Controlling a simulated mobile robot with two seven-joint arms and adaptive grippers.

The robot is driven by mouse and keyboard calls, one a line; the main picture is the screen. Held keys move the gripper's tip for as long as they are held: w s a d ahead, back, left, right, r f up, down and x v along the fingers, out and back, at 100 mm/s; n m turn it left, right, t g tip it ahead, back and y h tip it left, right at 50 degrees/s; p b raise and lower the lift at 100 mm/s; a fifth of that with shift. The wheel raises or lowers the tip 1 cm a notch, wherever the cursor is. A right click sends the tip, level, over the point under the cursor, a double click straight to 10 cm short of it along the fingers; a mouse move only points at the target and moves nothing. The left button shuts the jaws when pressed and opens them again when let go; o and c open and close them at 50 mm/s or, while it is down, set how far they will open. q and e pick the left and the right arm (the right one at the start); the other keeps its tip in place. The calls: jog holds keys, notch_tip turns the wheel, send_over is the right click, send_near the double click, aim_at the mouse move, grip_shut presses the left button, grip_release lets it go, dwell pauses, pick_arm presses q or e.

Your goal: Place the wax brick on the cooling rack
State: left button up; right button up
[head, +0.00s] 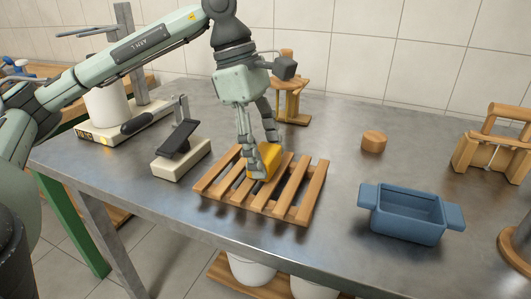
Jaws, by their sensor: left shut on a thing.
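The yellow wax brick (262,173) is between the fingers of my left gripper (262,160), which is shut on it. The brick is at the slatted wooden cooling rack (295,200), over its middle slats. I cannot tell whether the brick touches the slats or is held just above them. The fingers hide part of the brick. The rack lies on the metal table near its front edge. My right gripper is not in view.
A blue two-handled tub (408,230) stands right of the rack. A small wooden cylinder (374,142) is behind it. A black-armed device (181,145) stands left of the rack. Wooden frames stand at the back (291,105) and far right (490,155). The table between rack and cylinder is clear.

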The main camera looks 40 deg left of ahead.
pick_arm(q)
jog(key=shift+f, duration=0.2)
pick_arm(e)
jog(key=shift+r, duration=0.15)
pick_arm(q)
jog(key=shift+f, duration=0.1)
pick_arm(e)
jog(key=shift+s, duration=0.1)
pick_arm(q)
jog(key=o, duration=1.2)
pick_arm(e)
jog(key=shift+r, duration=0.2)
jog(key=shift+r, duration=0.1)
